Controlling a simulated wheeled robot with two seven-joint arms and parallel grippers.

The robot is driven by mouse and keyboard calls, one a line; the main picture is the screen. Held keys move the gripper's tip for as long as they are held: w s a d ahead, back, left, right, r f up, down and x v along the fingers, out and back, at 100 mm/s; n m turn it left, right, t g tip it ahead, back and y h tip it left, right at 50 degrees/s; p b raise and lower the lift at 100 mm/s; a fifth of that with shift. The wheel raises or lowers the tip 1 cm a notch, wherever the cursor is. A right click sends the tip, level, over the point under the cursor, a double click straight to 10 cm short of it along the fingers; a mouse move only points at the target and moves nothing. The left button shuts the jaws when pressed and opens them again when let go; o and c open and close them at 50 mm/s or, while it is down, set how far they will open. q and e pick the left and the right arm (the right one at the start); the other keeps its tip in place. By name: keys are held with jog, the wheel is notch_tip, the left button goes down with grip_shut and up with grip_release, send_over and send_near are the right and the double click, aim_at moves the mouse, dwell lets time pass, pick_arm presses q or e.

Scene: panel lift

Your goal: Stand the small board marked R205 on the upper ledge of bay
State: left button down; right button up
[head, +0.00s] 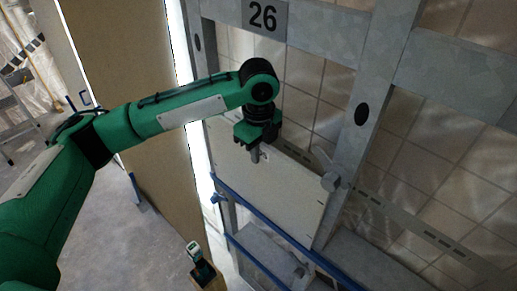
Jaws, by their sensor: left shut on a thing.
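A pale flat board (265,192) hangs tilted in the picture in front of the bay frame; no R205 mark is readable on it. My left gripper (256,154) is shut on the board's upper edge, with the arm reaching in from the left. The bay carries a grey plate marked 26 (264,15) on its top beam. A blue-edged ledge (229,189) runs along the board's lower edge; I cannot tell whether the board touches it. My right gripper is not in view.
A tiled wall (410,165) lies behind. A green and black tool (199,262) stands low in front. A tan panel (125,50) stands left; open floor (150,240) lies below.

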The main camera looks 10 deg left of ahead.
pick_arm(q)
jog(key=shift+p, duration=0.7)
dwell(1.2)
jog(key=shift+w+d, duration=0.1)
jog(key=shift+w, duration=0.05)
dwell(0.8)
dwell(0.4)
jog(key=c, duration=1.4)
grip_release()
jog(key=shift+r, duration=1.5)
